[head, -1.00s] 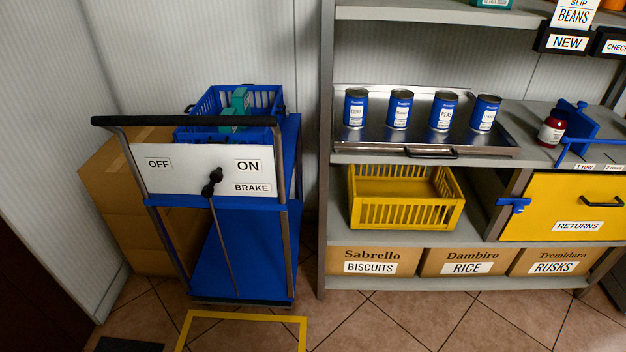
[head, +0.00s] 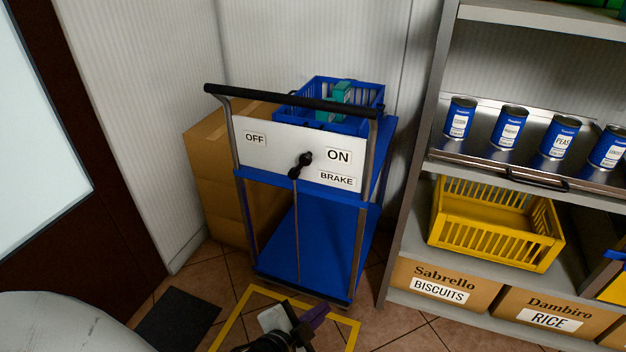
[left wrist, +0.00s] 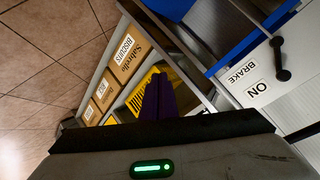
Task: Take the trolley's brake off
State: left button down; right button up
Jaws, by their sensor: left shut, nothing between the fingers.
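The blue trolley (head: 318,240) stands by the wall with a black push handle across its top. Its white panel (head: 270,148) carries OFF at the left, ON at the right and BRAKE below ON. The brake lever (head: 297,225) rises in front of the panel; its black knob (head: 305,158) is nearer ON than OFF. The knob also shows in the left wrist view (left wrist: 283,74). My left gripper (head: 316,318) is low in front of the trolley, below the knob and apart from it. Its purple fingers (left wrist: 160,98) are shut and empty. My right gripper is not in view.
A blue crate (head: 365,120) with green boxes sits on the trolley. Cardboard boxes (head: 215,165) stand behind its left side. A shelf unit (head: 415,190) rises close on the right. A yellow floor outline (head: 232,318) and a dark mat (head: 178,322) lie in front.

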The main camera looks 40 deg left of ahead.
pick_arm(q)
jog(key=w+a+r+m+t+y+b, duration=0.3)
jog(key=w+a+r+m+t+y, duration=0.2)
jog(key=w+r, duration=0.8)
jog(key=a+r+m+y, duration=0.1)
jog(key=a+r+m, duration=0.1)
jog(key=a, duration=0.3)
jog(key=shift+w+a+m+b, duration=0.15)
jog(key=shift+m+b, duration=0.25)
jog(key=shift+m, duration=0.4)
jog(key=shift+r, duration=0.1)
jog(key=w+a, duration=0.7)
jog(key=w, duration=0.2)
jog(key=shift+r, duration=0.35)
jog(key=shift+a, duration=0.1)
